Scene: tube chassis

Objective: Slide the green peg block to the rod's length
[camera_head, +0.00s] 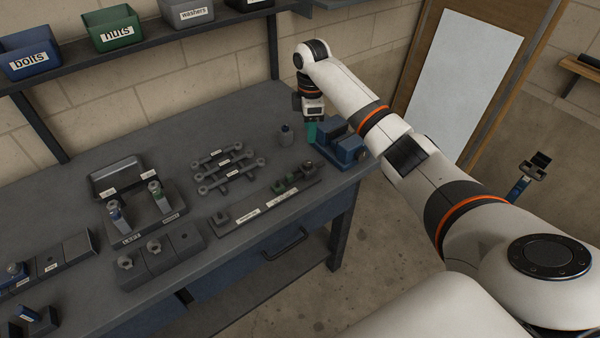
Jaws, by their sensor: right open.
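A long grey gauge plate (240,222) with white labels lies along the table's front edge. Small dark green blocks stand on its right part, one at the left (280,187) and one at the right end (306,168). Which of them is the peg block is too small to tell. Several grey rods (235,170) with ringed ends lie on a rack behind the plate. My left gripper is out of view.
A blue vise (348,149) stands at the table's right corner, with a small dark bottle (285,135) left of it. A labelled fixture (150,228) and a grey block with knobs (160,262) fill the left-centre. Bins, including a green one (112,28), sit on the shelf above.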

